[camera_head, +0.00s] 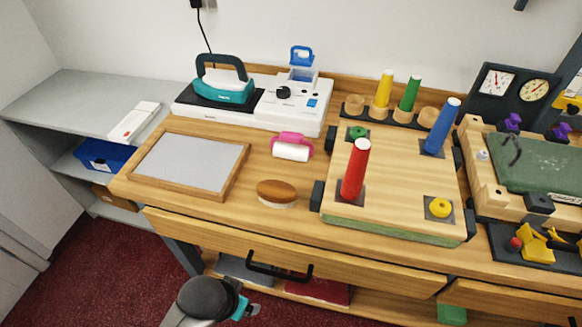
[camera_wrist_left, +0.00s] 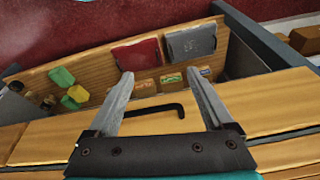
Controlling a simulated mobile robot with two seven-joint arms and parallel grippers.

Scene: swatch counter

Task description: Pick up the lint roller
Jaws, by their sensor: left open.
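The lint roller (camera_head: 291,150) has a white roll and a pink handle. It lies on the wooden counter (camera_head: 250,222), behind the brush and left of the peg board. My left gripper (camera_head: 244,305) is low in front of the counter, near the drawer front, and well apart from the lint roller. In the left wrist view its two fingers (camera_wrist_left: 160,88) are spread with nothing between them. The lint roller does not show in that view. My right gripper is not in view.
A wooden-backed brush (camera_head: 277,192) lies in front of the roller. A framed grey panel (camera_head: 190,162) is to the left, the iron station (camera_head: 290,107) behind, and the peg board (camera_head: 398,170) to the right. A black drawer handle (camera_head: 280,270) sticks out near my gripper.

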